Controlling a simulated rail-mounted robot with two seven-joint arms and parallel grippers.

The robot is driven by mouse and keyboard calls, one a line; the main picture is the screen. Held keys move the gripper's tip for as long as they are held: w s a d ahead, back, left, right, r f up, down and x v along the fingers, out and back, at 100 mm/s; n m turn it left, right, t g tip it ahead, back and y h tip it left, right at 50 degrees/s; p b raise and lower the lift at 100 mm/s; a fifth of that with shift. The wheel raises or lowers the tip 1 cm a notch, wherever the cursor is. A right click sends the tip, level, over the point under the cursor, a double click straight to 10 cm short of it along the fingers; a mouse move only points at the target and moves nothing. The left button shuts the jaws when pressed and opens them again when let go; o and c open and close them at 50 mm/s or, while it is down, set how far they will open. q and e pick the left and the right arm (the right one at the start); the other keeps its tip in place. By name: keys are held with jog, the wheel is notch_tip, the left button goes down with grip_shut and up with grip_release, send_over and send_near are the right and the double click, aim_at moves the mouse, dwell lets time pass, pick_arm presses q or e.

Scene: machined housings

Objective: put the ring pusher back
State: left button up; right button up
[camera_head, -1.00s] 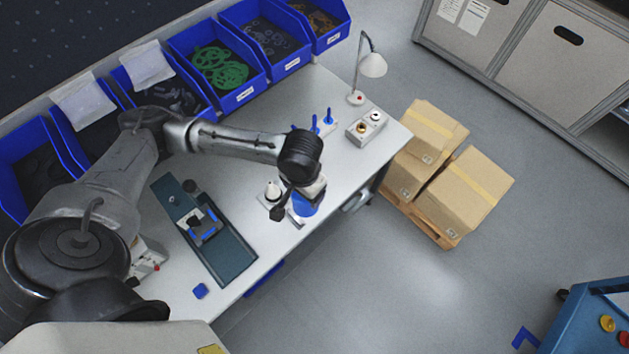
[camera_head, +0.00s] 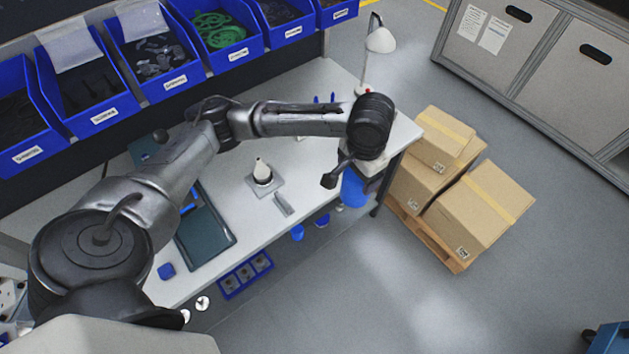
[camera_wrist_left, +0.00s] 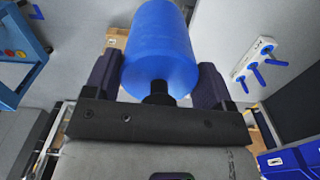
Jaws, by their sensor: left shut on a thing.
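The ring pusher, a large blue cylinder (camera_head: 354,188), hangs under my left gripper (camera_head: 360,172) by the right end of the bench's front edge. In the left wrist view the blue cylinder (camera_wrist_left: 160,50) is between the two dark fingers of my left gripper (camera_wrist_left: 158,82), which is shut on it. A short black stem shows at its near end. A white rack with several blue-handled pegs (camera_wrist_left: 258,66) is to its right in that view, apart from it. In the head view the arm partly hides the blue pegs (camera_head: 325,99). My right gripper is not in view.
A white cone on a square base (camera_head: 262,172) stands on the bench (camera_head: 235,195), left of the gripper. A lamp (camera_head: 380,40) stands at the bench's far right end. Cartons on a pallet (camera_head: 480,215) stand right of the bench. Blue bins (camera_head: 155,55) line the back.

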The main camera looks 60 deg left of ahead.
pick_arm(q)
jog(key=w+a+f+m+b, duration=0.2)
jog(key=a+f+m+b, duration=0.3)
jog(key=a+f, duration=0.8)
jog(key=w+a+f+m+b, duration=0.2)
jog(key=a+f+m+b, duration=0.4)
jog(key=a+f+m, duration=0.3)
jog(key=a+f, duration=0.4)
jog(key=a, duration=0.3)
jog(key=shift+w+a+m, duration=0.25)
jog(key=shift+w+m, duration=0.05)
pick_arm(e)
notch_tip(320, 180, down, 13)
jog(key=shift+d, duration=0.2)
pick_arm(q)
jog(key=shift+f, duration=0.1)
jog(key=o, duration=1)
jog(key=shift+c, duration=0.2)
